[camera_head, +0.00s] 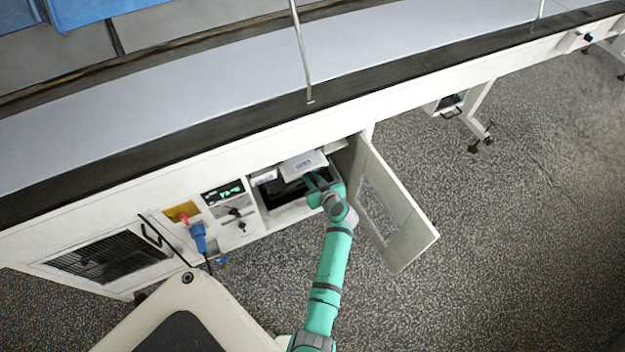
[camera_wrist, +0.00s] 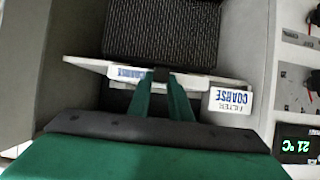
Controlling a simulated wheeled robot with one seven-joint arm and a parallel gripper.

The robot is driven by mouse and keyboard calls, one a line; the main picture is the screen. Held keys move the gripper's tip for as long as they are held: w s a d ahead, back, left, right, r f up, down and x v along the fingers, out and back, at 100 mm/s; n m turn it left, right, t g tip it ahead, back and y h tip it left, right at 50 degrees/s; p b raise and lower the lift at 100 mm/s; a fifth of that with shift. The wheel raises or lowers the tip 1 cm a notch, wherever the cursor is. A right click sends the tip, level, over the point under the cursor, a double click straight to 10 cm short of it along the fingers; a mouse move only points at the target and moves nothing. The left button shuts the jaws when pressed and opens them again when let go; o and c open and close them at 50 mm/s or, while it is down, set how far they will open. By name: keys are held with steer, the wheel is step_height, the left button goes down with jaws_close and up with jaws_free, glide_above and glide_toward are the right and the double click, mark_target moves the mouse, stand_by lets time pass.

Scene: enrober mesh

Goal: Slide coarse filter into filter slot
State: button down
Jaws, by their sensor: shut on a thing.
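The coarse filter (camera_head: 303,165) shows in the head view as a white piece with a small label, at the top of the open cabinet. In the wrist view its white front edge (camera_wrist: 90,65) spans left to right, with an upside-down blue "COARSE" label. My gripper (camera_wrist: 162,76) is shut on it near its middle; the head view shows my gripper (camera_head: 316,180) at the cabinet mouth. A white "COARSE FILTER" block (camera_wrist: 230,104) sits right beside it in the wrist view, and shows left of it in the head view (camera_head: 265,178). The filter slot is hidden.
The cabinet door (camera_head: 400,215) stands open to the right of my arm. A control panel (camera_head: 225,195) with a green display, and a blue plug (camera_head: 199,236), are left of the opening. A dark textured panel (camera_wrist: 160,32) lies beyond the filter. The conveyor runs above.

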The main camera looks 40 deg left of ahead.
mark_target(302, 162)
steer(key=shift+w+a, duration=0.5)
steer(key=shift+a, duration=0.7)
steer(key=shift+w+a, duration=0.5)
steer(key=shift+a, duration=0.75)
steer(key=shift+w+a, duration=0.5)
steer(key=shift+a, duration=0.7)
steer(key=c, duration=1.5)
jaws_free()
steer(key=shift+c, duration=0.2)
steer(key=shift+d, duration=0.1)
steer(key=v, duration=1)
steer(key=shift+d, duration=0.3)
steer(key=shift+s+r, duration=0.15)
